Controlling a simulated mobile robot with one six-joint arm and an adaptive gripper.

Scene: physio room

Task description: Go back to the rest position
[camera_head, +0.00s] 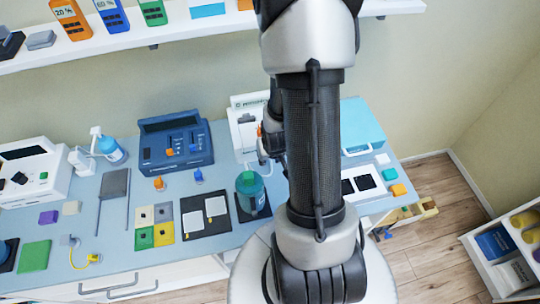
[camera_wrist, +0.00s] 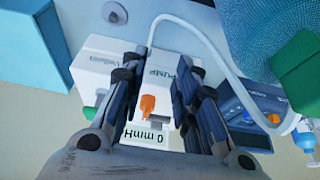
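My gripper (camera_wrist: 156,68) shows in the wrist view with its two fingers apart and nothing held between them. Beyond and between the fingers is a white pump box (camera_wrist: 97,62) with "PUMP" lettering, a "0 mmH" display and an orange switch (camera_wrist: 147,108). Gaps show between the switch and both fingers. In the head view my arm stands upright across the middle right of the picture. My gripper (camera_head: 271,140) is mostly hidden behind it, close to the white pump box (camera_head: 246,118) at the back of the table.
The blue-grey table (camera_head: 110,262) holds a dark blue device (camera_head: 176,143), a green-lidded jar (camera_head: 250,193), a pump bottle (camera_head: 111,150) and a light blue box (camera_head: 362,125). Open wooden floor (camera_head: 440,245) lies at right.

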